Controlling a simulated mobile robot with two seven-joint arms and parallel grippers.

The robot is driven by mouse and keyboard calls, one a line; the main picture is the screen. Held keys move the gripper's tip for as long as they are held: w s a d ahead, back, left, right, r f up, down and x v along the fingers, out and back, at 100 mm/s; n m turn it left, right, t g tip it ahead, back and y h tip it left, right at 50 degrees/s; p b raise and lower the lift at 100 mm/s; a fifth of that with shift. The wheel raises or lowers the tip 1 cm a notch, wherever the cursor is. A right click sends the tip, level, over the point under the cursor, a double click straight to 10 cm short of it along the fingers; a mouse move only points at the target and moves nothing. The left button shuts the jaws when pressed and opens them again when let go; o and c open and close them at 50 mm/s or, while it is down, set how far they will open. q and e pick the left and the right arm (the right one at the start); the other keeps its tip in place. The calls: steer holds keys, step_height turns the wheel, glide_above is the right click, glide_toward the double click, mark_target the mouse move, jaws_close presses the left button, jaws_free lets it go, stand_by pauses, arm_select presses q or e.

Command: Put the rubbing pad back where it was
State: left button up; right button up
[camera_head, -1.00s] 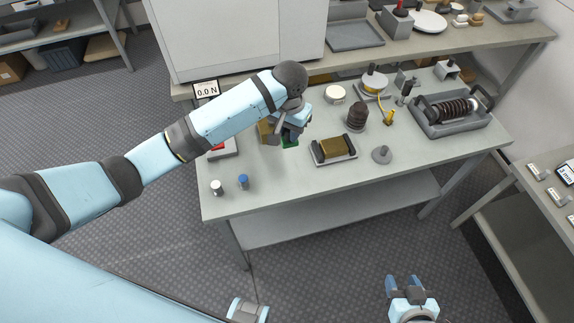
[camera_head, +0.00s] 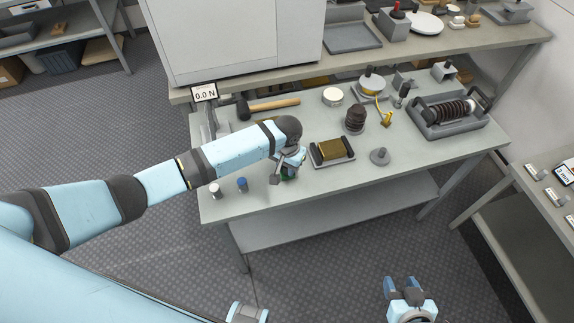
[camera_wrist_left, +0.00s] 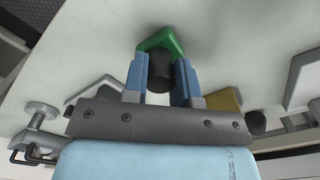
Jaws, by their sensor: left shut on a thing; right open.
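The rubbing pad has a green base and a dark round handle. It shows in the wrist view (camera_wrist_left: 161,42), with the handle between my left gripper's blue fingers (camera_wrist_left: 160,75). In the head view, a bit of green (camera_head: 288,178) shows under my left gripper (camera_head: 287,172), which is shut on the pad at the front left part of the table (camera_head: 265,205). I cannot tell whether the pad touches the table. My right gripper (camera_head: 405,284) is open and empty, low in front of the table.
A tray with a brown block (camera_head: 332,149) stands just right of my left gripper. A white-capped piece (camera_head: 215,190) and a blue-capped piece (camera_head: 242,184) stand to its left. A hammer (camera_head: 275,105) lies behind. A grey disc with a knob (camera_head: 380,157) is further right.

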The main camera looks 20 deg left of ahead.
arm_select(q)
steer(key=shift+f, duration=0.1)
steer(key=o, duration=0.9)
